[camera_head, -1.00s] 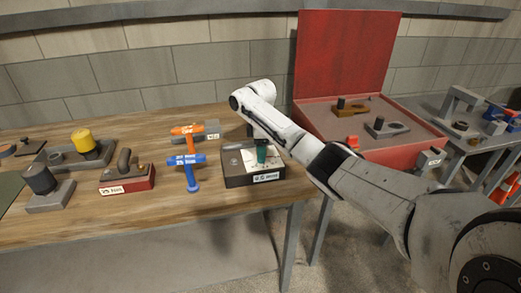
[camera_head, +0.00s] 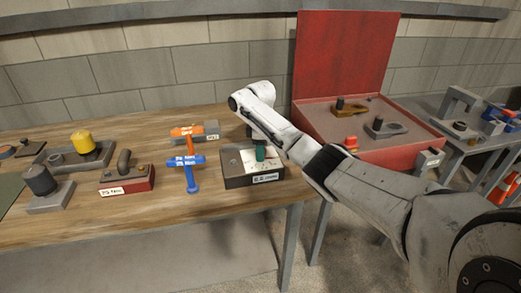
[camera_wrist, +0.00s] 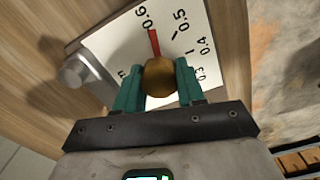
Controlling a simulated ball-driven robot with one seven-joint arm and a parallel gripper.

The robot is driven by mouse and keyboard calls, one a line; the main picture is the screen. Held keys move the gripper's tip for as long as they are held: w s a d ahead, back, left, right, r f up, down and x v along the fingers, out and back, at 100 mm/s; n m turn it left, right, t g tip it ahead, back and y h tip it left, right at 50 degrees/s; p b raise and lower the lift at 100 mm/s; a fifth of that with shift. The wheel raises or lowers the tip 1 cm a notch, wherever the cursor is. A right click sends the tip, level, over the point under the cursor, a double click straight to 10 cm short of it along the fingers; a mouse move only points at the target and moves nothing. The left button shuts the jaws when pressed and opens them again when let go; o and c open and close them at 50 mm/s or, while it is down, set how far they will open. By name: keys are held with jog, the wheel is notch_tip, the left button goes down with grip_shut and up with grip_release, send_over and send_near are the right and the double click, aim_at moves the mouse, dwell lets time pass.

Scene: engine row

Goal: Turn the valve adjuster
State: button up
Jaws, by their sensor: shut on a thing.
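The valve adjuster is a round brass knob (camera_wrist: 159,77) in the wrist view, with a red pointer (camera_wrist: 154,43) reaching out over a white dial plate (camera_wrist: 205,45). The pointer lies between the 0.6 and 0.5 marks, nearer 0.6. My gripper (camera_wrist: 158,85) has teal fingers, one on each side of the knob, shut on it. In the head view my gripper (camera_head: 260,153) points down onto the dark valve block (camera_head: 237,166) with its white plate at the table's right end. The knob is hidden there.
Blue (camera_head: 188,172) and orange (camera_head: 187,131) T-handled tools stand left of the block. A red part with a pipe (camera_head: 127,178) and a yellow-capped part (camera_head: 83,141) are further left. An open red case (camera_head: 350,70) stands behind right. A grey cylindrical stub (camera_wrist: 72,77) is beside the dial.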

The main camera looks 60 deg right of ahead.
jog(key=m, duration=0.1)
jog(key=m+p, duration=0.1)
jog(key=m, duration=0.1)
jog(key=shift+w+a+r+m+p, duration=0.1)
jog(key=shift+w+r+m+p, duration=0.1)
jog(key=shift+w+m+p, duration=0.15)
jog(key=shift+m+p, duration=0.5)
jog(key=shift+m, duration=0.95)
jog(key=o, duration=0.8)
jog(key=shift+o, duration=1.2)
jog(key=shift+s+f, duration=0.15)
notch_tip(320, 180, up, 11)
jog(key=b, duration=0.1)
jog(key=shift+b, duration=0.35)
jog(key=shift+f, duration=0.1)
